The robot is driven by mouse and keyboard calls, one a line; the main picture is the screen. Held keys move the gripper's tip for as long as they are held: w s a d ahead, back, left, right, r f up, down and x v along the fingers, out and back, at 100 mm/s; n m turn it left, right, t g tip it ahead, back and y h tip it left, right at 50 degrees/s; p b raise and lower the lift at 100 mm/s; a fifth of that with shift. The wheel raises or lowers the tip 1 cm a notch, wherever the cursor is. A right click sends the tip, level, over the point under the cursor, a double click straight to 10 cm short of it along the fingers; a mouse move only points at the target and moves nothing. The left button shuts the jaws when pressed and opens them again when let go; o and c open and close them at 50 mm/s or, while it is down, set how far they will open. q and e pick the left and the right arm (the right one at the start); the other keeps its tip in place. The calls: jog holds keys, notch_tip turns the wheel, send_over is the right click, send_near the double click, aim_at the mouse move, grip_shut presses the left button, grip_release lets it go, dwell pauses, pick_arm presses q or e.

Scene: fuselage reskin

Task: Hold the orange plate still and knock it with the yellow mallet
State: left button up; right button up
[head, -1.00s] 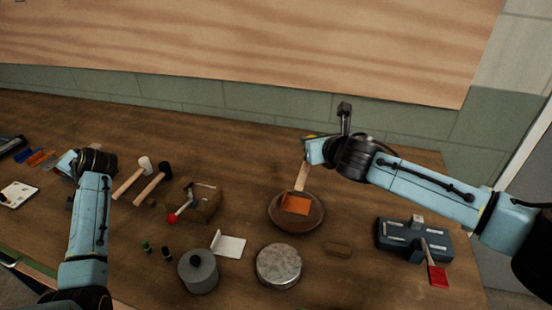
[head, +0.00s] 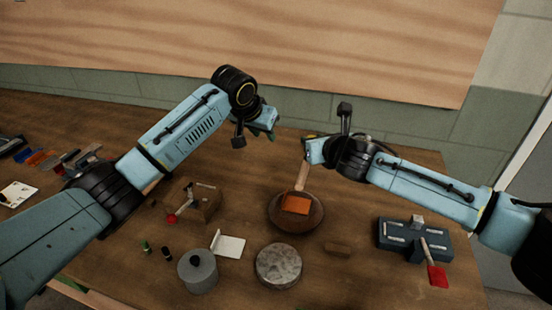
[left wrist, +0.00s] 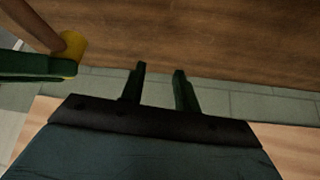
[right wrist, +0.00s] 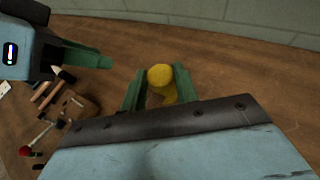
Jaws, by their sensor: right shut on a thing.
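The orange plate (head: 296,205) lies in a round brown dish (head: 280,221) near the middle of the table. My right gripper (right wrist: 158,88) is shut on the yellow mallet head (right wrist: 160,76). The mallet's wooden handle (head: 302,176) hangs down from it towards the plate in the head view; I cannot tell whether it touches. The yellow head also shows at the left in the left wrist view (left wrist: 70,52). My left gripper (left wrist: 158,85) is open and empty; in the head view (head: 268,122) it is raised left of my right gripper.
A grey lidded pot (head: 198,272), a round pale metal disc (head: 279,266) and a white bracket (head: 230,246) stand in front. A brown block with a red-ended tool (head: 203,203) is left of the dish. A dark fixture with a red-tipped tool (head: 413,240) is at right.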

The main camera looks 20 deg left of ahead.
pick_arm(q)
jog(key=s+d+g, duration=0.2)
jog(key=d, duration=0.2)
jog(key=n+g, duration=0.2)
jog(key=g, duration=0.1)
send_near(297, 202)
jog(key=shift+h, duration=0.3)
jog(key=a+f, duration=0.1)
jog(key=f, duration=0.3)
jog(key=a+f, duration=0.1)
jog(key=f, duration=0.1)
jog(key=shift+w+a+f, duration=0.15)
jog(key=shift+a+f, duration=0.2)
jog(key=shift+c, duration=0.2)
grip_shut()
